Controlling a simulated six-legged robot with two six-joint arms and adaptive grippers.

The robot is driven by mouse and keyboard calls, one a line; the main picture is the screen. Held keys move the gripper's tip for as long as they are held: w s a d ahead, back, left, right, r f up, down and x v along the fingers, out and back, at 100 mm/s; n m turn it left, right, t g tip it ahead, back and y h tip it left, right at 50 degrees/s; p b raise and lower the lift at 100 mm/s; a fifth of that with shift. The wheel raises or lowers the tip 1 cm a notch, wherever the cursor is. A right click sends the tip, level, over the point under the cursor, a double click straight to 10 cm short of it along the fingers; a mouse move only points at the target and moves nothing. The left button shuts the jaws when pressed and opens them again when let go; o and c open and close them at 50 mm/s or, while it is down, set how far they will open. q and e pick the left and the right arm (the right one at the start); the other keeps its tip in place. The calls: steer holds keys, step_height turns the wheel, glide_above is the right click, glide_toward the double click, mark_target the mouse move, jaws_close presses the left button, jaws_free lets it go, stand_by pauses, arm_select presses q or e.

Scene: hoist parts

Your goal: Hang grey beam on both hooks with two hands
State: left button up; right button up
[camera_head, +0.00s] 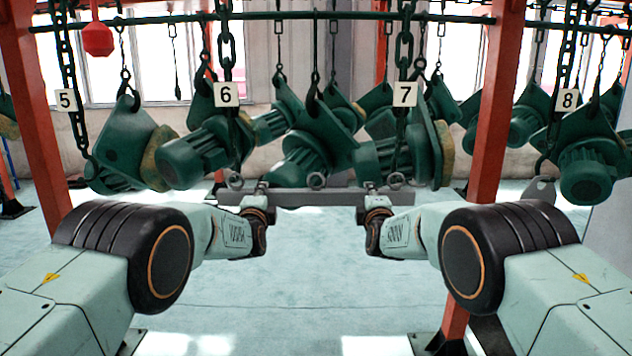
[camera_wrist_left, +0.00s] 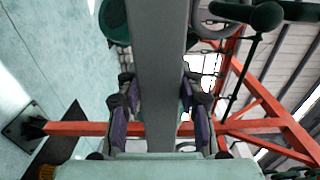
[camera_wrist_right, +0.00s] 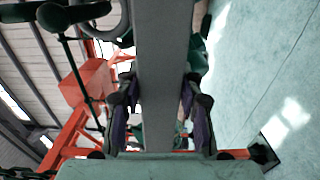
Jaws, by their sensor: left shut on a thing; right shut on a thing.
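The grey beam (camera_head: 345,197) is held roughly level between my two arms, with grey rings on its top, one near each end and one in the middle. My left gripper (camera_head: 262,192) is shut on its left part and my right gripper (camera_head: 371,192) on its right part. Dark hooks hang on the chains tagged 6 (camera_head: 226,94) and 7 (camera_head: 404,94), close to the end rings. The left wrist view shows a dark green hook (camera_wrist_left: 248,14) beside a ring; the right wrist view shows another hook (camera_wrist_right: 62,17). I cannot tell whether either hook passes through its ring.
Several green hoist parts (camera_head: 318,140) hang on chains behind and around the beam. A dark rail (camera_head: 290,16) runs above. Red posts (camera_head: 494,110) stand at both sides, and chains tagged 5 (camera_head: 65,99) and 8 (camera_head: 567,99) hang outside. The floor below is clear.

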arm_select(q)
steer(key=shift+w, duration=0.1)
arm_select(e)
steer(key=shift+w+r, duration=0.1)
steer(key=shift+w, duration=0.05)
arm_select(q)
steer(key=shift+r, duration=0.15)
steer(key=shift+w+f, duration=0.1)
steer(key=shift+f, duration=0.25)
arm_select(e)
steer(key=shift+f, duration=0.3)
arm_select(q)
steer(key=shift+f, duration=0.2)
arm_select(e)
steer(key=shift+w+f, duration=0.1)
steer(key=shift+f, duration=0.1)
stand_by(0.4)
arm_select(q)
steer(key=o, duration=1.3)
steer(key=shift+c, duration=0.2)
arm_select(e)
steer(key=shift+r, duration=0.1)
